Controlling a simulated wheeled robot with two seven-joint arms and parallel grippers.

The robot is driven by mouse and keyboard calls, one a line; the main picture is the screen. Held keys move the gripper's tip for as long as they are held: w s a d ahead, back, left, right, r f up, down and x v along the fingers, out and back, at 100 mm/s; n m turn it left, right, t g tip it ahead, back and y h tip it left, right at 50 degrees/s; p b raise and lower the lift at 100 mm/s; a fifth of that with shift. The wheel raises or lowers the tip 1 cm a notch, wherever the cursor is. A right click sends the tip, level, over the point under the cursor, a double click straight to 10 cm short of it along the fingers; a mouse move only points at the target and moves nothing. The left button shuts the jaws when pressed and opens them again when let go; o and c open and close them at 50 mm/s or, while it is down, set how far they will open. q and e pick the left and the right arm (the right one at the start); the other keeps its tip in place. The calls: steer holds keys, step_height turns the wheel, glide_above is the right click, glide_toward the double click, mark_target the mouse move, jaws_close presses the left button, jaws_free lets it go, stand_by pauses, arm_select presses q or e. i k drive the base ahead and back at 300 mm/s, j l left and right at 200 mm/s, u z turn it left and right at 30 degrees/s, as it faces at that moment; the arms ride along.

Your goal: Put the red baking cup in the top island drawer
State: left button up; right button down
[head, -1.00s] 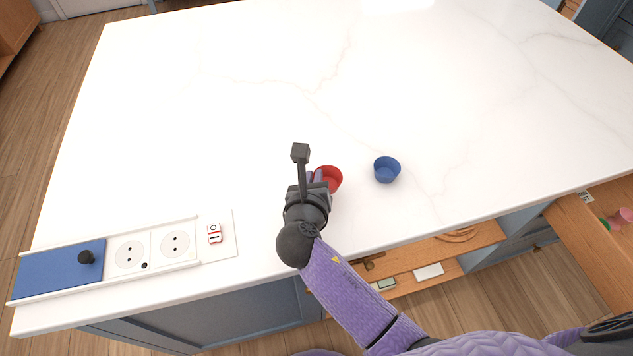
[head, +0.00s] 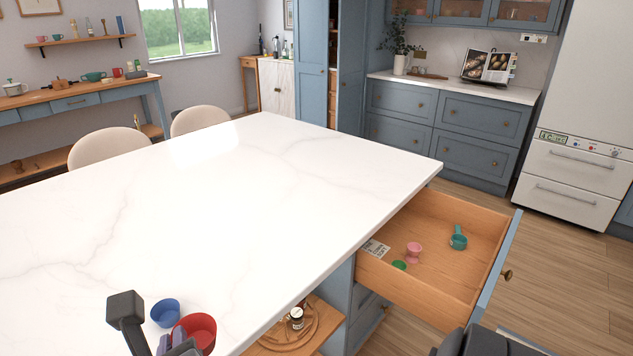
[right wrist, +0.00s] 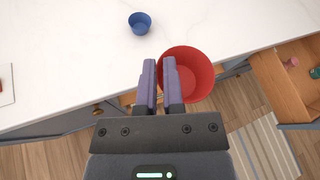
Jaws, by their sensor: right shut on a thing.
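The red baking cup (head: 198,330) is at the bottom left of the head view and looks large in the right wrist view (right wrist: 197,78). My right gripper (head: 172,344) is shut on its rim; its purple fingers also show in the right wrist view (right wrist: 160,72). The cup looks raised above the counter, near its edge. The top island drawer (head: 393,277) is pulled open at the right of the island. My left gripper is not in view.
A blue cup (head: 165,312) stands on the white island top (head: 250,190). The drawer holds a pink cup (head: 413,251), a green item (head: 399,265), a teal cup (head: 458,238) and a printed card (head: 376,249). An open shelf with a jar (head: 297,318) lies below the counter edge.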

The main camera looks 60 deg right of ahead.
mark_target(443, 274)
steer(key=k+l+u, duration=0.4)
steer(key=k+l, duration=0.25)
steer(key=l, duration=0.4)
steer(key=k+l+u, duration=0.35)
steer(key=k+l, duration=0.45)
steer(key=k+l+u, duration=0.1)
steer(key=l, duration=0.3)
steer(key=k+l+u, duration=0.1)
steer(key=l, duration=0.3)
steer(key=k+l+u, duration=0.15)
steer(key=l, duration=0.25)
steer(key=k+l+u, duration=0.1)
steer(key=l, duration=0.25)
steer(key=k+l+u, duration=0.1)
steer(key=k+l, duration=0.15)
steer(key=k+l+u, duration=0.1)
steer(key=l, duration=0.35)
steer(key=k+l+u, duration=0.15)
steer(key=l, duration=0.35)
